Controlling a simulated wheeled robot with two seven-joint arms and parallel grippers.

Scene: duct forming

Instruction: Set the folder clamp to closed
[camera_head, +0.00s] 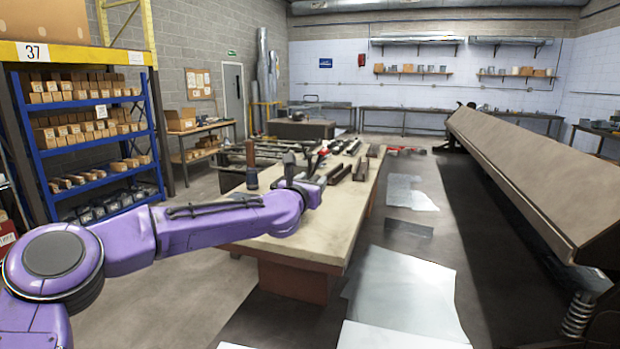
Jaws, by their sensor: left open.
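The folder is most likely the long machine on the right, with a brown, slanted beam (535,170) running from the near right edge to the middle distance. I cannot tell which part is its clamp, or whether it is open or closed. My left arm is purple and reaches in from the left over the workbench. My left gripper (303,163) is dark, small in view and open above the bench, well to the left of the folder and apart from it. My right gripper is not in view.
The wooden workbench (335,225) carries dark metal blocks (340,172) and an upright tool with a brown handle (251,165). Sheet metal (400,290) lies on the floor between bench and folder. A coil spring (578,314) shows at the folder's near end. Blue shelving (50,170) stands left.

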